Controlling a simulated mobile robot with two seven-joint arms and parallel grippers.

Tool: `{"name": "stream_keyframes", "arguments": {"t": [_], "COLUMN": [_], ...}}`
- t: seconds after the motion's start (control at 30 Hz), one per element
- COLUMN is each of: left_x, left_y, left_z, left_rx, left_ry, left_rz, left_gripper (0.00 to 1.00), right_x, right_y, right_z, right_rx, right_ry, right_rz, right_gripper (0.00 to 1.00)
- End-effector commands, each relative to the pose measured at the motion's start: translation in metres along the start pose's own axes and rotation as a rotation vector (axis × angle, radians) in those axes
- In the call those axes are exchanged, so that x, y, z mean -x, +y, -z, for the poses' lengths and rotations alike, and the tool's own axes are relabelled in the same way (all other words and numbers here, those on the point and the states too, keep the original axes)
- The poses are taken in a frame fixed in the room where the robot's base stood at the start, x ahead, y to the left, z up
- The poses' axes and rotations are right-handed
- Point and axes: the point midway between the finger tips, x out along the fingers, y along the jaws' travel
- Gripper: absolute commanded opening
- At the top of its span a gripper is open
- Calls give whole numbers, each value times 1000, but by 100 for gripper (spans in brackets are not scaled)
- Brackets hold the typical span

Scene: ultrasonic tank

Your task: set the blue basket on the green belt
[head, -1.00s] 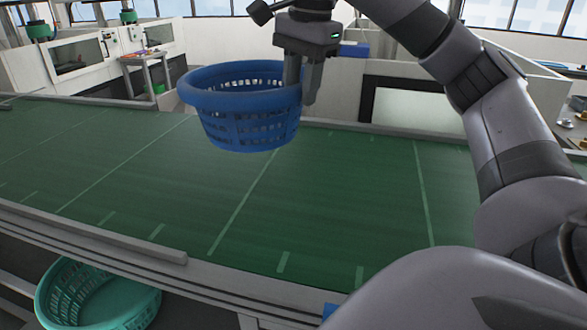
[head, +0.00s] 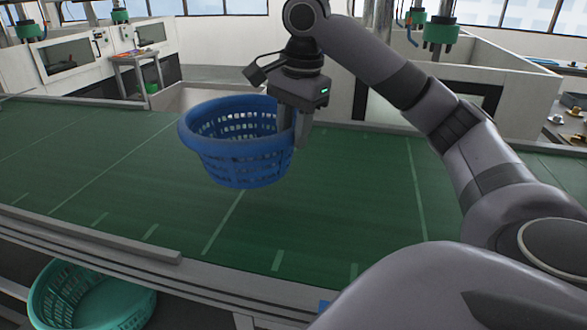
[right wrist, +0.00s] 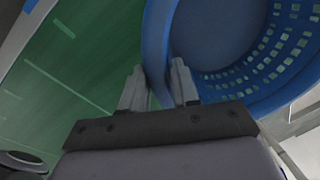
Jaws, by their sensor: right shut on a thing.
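The blue basket (head: 240,165) is round with slotted walls and hangs upright over the green belt (head: 330,215) in the head view. My right gripper (head: 293,138) is shut on the right side of its rim. In the right wrist view, the two fingers (right wrist: 158,90) straddle the basket's wall (right wrist: 157,50), with the basket's inside to the right and the belt (right wrist: 60,85) to the left. I cannot tell exactly how far the basket's bottom is above the belt. My left gripper is not in view.
A teal basket (head: 100,300) stands below the belt's near edge at the lower left. A grey rail (head: 90,235) runs along the near edge. White machines (head: 75,60) stand behind the belt. The belt around the basket is clear.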

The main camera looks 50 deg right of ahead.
Motion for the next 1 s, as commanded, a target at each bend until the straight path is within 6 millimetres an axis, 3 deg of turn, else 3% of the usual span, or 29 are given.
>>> {"name": "stream_keyframes", "arguments": {"t": [0.2,0.4,0.6,1.0], "left_x": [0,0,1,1], "left_y": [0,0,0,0], "left_z": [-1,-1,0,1], "left_rx": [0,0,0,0], "left_ry": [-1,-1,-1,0], "left_rz": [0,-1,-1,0], "left_gripper": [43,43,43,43], "right_x": [-35,-51,-81,-90], "right_y": [6,7,12,12], "right_z": [1,0,0,0], "right_rx": [-3,-2,-2,-2], "right_ry": [2,1,2,0], "right_rz": [-2,0,-2,2], "right_gripper": [0,0,0,0]}}
